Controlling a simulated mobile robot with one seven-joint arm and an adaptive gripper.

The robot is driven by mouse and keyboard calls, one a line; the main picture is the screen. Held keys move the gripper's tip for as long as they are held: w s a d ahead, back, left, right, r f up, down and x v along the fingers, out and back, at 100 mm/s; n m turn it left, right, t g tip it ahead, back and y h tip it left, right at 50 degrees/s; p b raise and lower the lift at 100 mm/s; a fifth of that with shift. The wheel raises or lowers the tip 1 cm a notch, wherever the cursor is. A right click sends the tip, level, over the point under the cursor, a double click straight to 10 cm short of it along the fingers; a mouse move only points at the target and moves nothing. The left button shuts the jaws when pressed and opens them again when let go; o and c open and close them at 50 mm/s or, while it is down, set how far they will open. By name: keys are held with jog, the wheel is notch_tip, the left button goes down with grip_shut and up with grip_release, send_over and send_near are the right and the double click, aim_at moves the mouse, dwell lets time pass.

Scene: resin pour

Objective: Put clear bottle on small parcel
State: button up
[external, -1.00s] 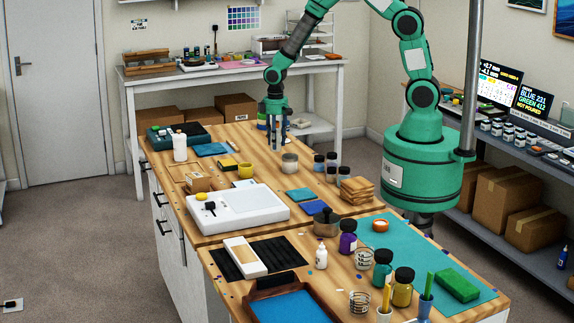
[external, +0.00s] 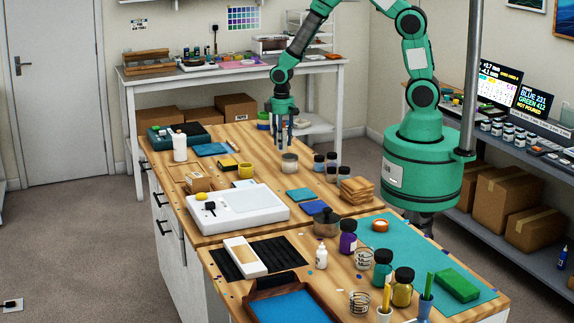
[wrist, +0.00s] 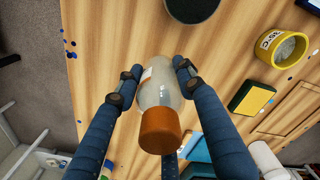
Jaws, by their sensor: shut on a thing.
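A clear bottle (wrist: 155,98) with an orange cap is held between the fingers of my gripper (wrist: 152,80) in the wrist view. Its cap points toward the camera, and a pale label shows on its side. In the external view my gripper (external: 284,143) is over the far part of the wooden table, just behind a grey-lidded jar; the bottle is mostly hidden by the fingers there. The small parcel (external: 197,184), a little brown box, sits on the table to the left and nearer the camera, behind the white scale. I cannot make it out in the wrist view.
A yellow cup (external: 245,170) and a yellow-black block (external: 228,163) stand between my gripper and the parcel. The white scale (external: 240,208) lies in front of the parcel. A white bottle (external: 180,148) stands at the left. Dark-capped jars (external: 331,160) stand to the right.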

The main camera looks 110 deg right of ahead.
jog(key=shift+w+r, duration=0.1)
jog(key=w+a+r+p, duration=0.4)
jog(key=w+a+p, duration=0.2)
jog(key=w+a, duration=0.3)
jog(key=w+a+r+p, duration=0.4)
jog(key=w+a+p, duration=0.3)
jog(key=w, duration=0.9)
jog(key=a, duration=0.3)
jog(key=shift+a+r+n, duration=0.2)
jog(key=shift+a+n, duration=0.05)
jog(key=shift+n, duration=0.15)
jog(key=p, duration=0.3)
send_over(197, 175)
jog(key=shift+d+f, duration=0.2)
jog(key=shift+f, duration=0.55)
jog(key=shift+f+p, duration=0.4)
jog(key=shift+f, duration=1.3)
